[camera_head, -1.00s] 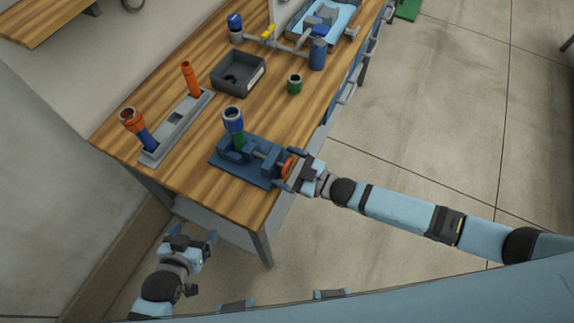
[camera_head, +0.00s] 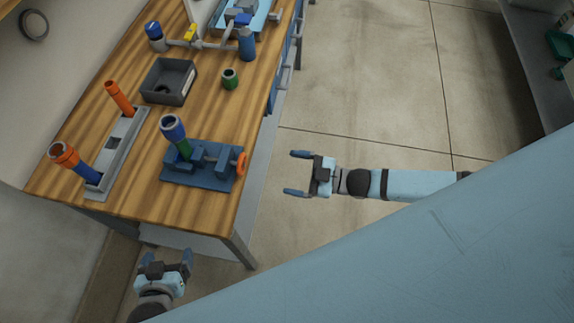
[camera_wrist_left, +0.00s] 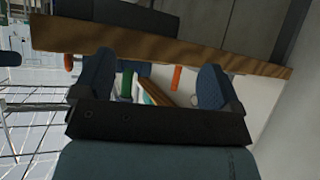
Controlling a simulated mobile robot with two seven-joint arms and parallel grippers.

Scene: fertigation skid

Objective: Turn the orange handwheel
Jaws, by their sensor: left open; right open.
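The orange handwheel (camera_head: 242,164) sits on the right end of a blue vise-like fixture (camera_head: 203,181) near the bench's right edge. A green and blue tube (camera_head: 176,135) stands tilted in that fixture. My right gripper (camera_head: 288,172) is open and empty. It is off the bench to the right of the handwheel, with a clear gap and its fingers pointing toward it. My left gripper (camera_head: 167,257) is open and empty below the bench's front edge. Its fingers also show in the left wrist view (camera_wrist_left: 158,80).
On the wooden bench (camera_head: 215,112) are a grey rack (camera_head: 128,140) with orange and blue tubes, a dark bin (camera_head: 152,93), a green cup (camera_head: 230,79) and grey piping with a yellow handle (camera_head: 190,34). The floor right of the bench is free.

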